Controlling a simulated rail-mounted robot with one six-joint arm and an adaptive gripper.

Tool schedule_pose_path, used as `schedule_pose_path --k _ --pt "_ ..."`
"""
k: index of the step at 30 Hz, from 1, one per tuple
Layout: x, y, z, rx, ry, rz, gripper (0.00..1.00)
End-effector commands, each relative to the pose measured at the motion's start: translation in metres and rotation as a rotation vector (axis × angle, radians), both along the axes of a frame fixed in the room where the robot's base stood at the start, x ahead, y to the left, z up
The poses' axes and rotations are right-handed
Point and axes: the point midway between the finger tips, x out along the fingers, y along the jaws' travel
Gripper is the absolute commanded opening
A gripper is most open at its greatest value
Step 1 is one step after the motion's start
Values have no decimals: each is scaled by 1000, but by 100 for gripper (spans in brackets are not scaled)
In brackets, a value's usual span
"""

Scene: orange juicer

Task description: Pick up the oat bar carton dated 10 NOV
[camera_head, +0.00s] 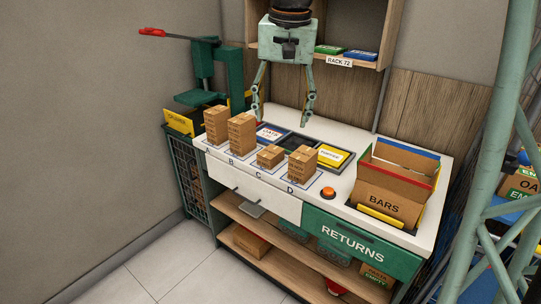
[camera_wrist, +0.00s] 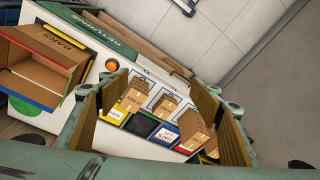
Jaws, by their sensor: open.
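Brown cartons stand in stacks on the white counter over marks A, B, C and D. In the head view they are stack A (camera_head: 216,125), stack B (camera_head: 241,134), the low stack C (camera_head: 270,156) and stack D (camera_head: 302,163). The dates are too small to read, so I cannot tell which carton says 10 NOV. My gripper (camera_head: 281,118) is open and empty, above and behind the stacks. In the wrist view my gripper (camera_wrist: 157,80) frames the stacks, such as D (camera_wrist: 134,94) and C (camera_wrist: 165,105), between its fingers, touching none.
A BARS box (camera_head: 390,201) stands open at the counter's right. An orange button (camera_head: 328,193) sits right of stack D. Trays with a blue-lettered card (camera_head: 269,132) and a yellow card (camera_head: 332,157) lie behind the stacks. A green press (camera_head: 210,72) stands at the left.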

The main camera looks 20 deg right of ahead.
Motion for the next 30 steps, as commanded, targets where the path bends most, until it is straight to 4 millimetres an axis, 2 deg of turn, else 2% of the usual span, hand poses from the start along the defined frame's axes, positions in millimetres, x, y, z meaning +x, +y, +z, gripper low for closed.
schedule_pose_path --k 3,14,30 --pt "22 -3 -3 5 11 -27 58" --pt "82 -13 -20 16 38 -105 58" --pt "165 -29 -61 32 80 -225 58"
